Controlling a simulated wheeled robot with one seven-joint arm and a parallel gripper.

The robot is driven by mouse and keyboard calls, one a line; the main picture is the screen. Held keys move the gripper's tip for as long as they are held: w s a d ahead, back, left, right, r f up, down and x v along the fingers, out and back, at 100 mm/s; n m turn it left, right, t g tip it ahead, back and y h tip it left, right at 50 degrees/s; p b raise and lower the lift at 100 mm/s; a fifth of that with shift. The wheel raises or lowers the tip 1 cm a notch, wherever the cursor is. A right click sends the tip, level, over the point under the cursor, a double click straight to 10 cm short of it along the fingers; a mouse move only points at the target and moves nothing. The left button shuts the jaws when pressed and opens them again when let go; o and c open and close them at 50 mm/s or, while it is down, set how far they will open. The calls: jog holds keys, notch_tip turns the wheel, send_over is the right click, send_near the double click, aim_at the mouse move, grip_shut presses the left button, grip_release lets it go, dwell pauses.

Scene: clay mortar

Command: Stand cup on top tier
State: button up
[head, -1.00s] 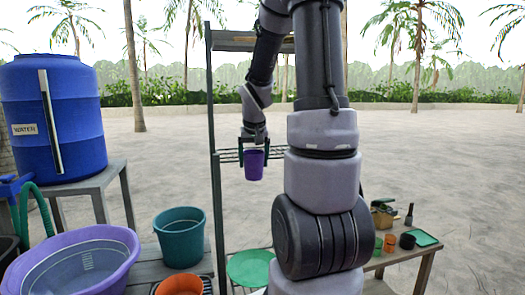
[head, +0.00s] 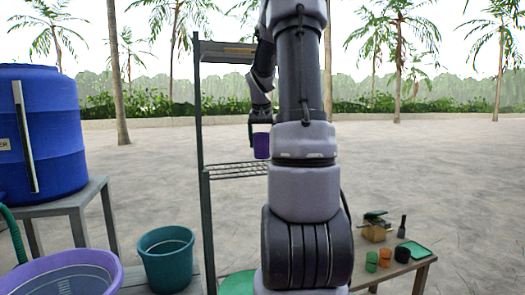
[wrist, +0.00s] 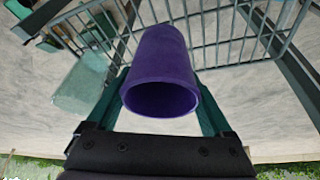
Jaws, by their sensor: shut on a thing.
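My gripper (head: 260,128) is shut on a purple cup (head: 262,146), partly hidden behind my arm in the head view. The cup hangs below the gripper, above the level of the wire tier (head: 235,172) of a dark shelf rack. The rack's upper board (head: 225,52) is higher than the cup. In the wrist view the cup (wrist: 162,60) sits between the two green fingers, its open rim toward the camera. The wire tier (wrist: 235,35) shows behind it there. Whether the cup is directly over the tier is unclear.
The rack's dark post (head: 199,130) stands left of my gripper. A green basin (head: 238,284) lies low in the rack. At left are a blue water tank (head: 45,130), a purple tub (head: 60,275) and a teal bucket (head: 166,258). A small table (head: 420,268) with cups stands at right.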

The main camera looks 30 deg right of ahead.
jog(key=shift+w+d, duration=0.9)
jog(key=shift+w, duration=0.3)
jog(key=shift+f, duration=1.75)
jog(key=shift+f, duration=0.15)
jog(key=o, duration=1.1)
